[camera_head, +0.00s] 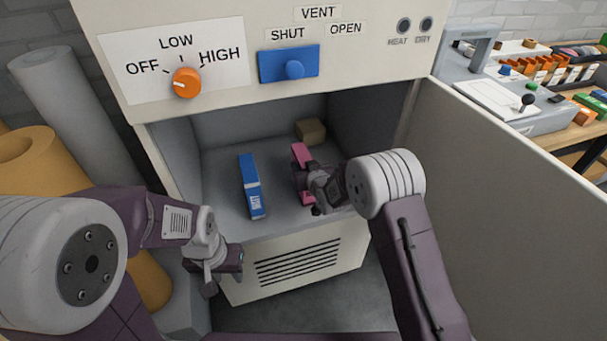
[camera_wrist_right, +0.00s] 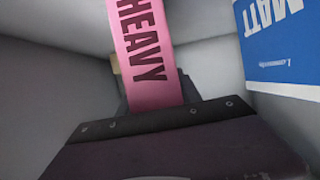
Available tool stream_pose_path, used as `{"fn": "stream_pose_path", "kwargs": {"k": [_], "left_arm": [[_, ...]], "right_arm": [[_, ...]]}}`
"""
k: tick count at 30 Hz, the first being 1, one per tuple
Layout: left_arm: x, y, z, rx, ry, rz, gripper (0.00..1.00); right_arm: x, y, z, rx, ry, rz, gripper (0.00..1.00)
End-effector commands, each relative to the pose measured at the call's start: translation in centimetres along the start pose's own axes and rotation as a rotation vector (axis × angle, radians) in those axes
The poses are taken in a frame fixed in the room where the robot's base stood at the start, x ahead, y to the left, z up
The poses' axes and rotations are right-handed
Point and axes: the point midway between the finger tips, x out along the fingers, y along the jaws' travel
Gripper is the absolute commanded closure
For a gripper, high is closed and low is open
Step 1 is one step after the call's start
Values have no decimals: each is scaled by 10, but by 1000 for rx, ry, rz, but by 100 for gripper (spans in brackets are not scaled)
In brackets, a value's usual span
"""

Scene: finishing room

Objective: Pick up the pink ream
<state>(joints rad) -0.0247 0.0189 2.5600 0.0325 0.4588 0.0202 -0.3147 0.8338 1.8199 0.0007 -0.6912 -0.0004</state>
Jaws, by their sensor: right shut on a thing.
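The pink ream (camera_head: 301,155) stands inside the open cabinet, to the right of the blue pack. My right gripper (camera_head: 312,187) is shut on it and hides its middle in the head view. In the right wrist view the pink ream (camera_wrist_right: 143,50) shows the word HEAVY and rises from behind the dark edge of my gripper. The fingertips are hidden there. My left gripper (camera_head: 222,265) is low in front of the cabinet, away from the ream. Its finger gap does not show clearly.
The blue pack (camera_head: 250,184) stands on the cabinet floor, and also shows in the wrist view (camera_wrist_right: 280,45). A small brown box (camera_head: 310,131) is at the back. The open door (camera_head: 510,200) is on the right. The control panel (camera_head: 350,75) overhangs the opening.

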Motion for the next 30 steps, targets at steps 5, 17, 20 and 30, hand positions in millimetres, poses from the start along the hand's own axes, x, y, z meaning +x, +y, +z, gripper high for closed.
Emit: {"fn": "stream_pose_path", "kwargs": {"k": [5,17,20,30], "left_arm": [[-2,0,0,0,0,0,64],[-20,0,-2,0,0,0,64],[-24,0,-2,0,0,0,64],[-47,1,-5,0,0,0,64]], "right_arm": [[-1,0,-5,0,6,0,100],[-18,9,-47,2,7,4,100],[-21,24,-55,1,7,4,100],[-35,90,-93,0,7,4,100]]}}
